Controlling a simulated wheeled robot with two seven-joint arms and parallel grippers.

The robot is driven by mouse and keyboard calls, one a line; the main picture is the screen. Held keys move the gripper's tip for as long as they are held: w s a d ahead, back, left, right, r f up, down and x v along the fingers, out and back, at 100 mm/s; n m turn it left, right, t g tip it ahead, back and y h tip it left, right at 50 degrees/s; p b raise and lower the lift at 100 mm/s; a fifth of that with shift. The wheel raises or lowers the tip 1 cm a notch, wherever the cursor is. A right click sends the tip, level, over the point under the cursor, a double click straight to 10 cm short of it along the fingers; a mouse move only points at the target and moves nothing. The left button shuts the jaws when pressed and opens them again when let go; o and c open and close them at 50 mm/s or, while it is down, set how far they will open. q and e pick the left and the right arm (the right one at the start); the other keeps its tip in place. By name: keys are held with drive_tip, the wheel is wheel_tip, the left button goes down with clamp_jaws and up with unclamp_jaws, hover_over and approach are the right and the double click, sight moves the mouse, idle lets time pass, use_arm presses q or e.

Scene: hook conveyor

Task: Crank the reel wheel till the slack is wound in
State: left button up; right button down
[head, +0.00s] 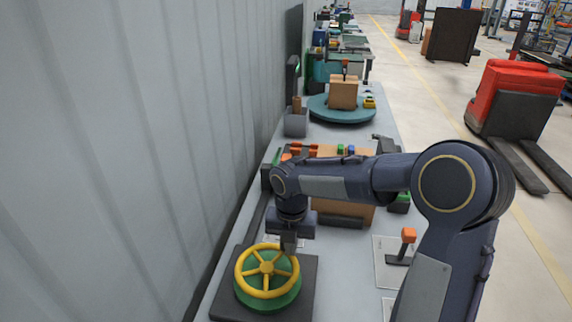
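The yellow reel wheel (267,269), with several spokes and a hub, lies flat over a green disc (268,296) on a dark base plate at the near end of the bench. My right gripper (289,250) points down at the wheel's far right rim. Its fingers are small and dark here, so I cannot tell whether they are shut on the rim or apart. No cable or slack can be made out. My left gripper does not show.
A cardboard box (345,212) sits behind my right arm, partly hidden. An orange-topped lever (408,236) stands on a pale plate to the right. A teal turntable (340,113) bears a box farther back. A grey wall (120,130) runs close along the left.

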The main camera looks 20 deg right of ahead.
sight(265, 244)
drive_tip(key=shift+w+d, duration=0.15)
drive_tip(key=shift+w, duration=0.4)
drive_tip(key=shift+w+a, duration=0.2)
drive_tip(key=shift+w+a+p, duration=0.35)
drive_tip(key=shift+w+p, duration=0.1)
drive_tip(key=shift+w, duration=0.25)
drive_tip(key=shift+w+a+p, duration=0.35)
drive_tip(key=shift+w+p, duration=0.05)
drive_tip(key=shift+w, duration=0.25)
drive_tip(key=shift+w+a+p, duration=0.3)
drive_tip(key=shift+w+a, duration=0.2)
drive_tip(key=shift+a, duration=0.3)
drive_tip(key=shift+w+a+p, duration=0.3)
drive_tip(key=shift+w+a, duration=0.2)
drive_tip(key=shift+a, duration=0.25)
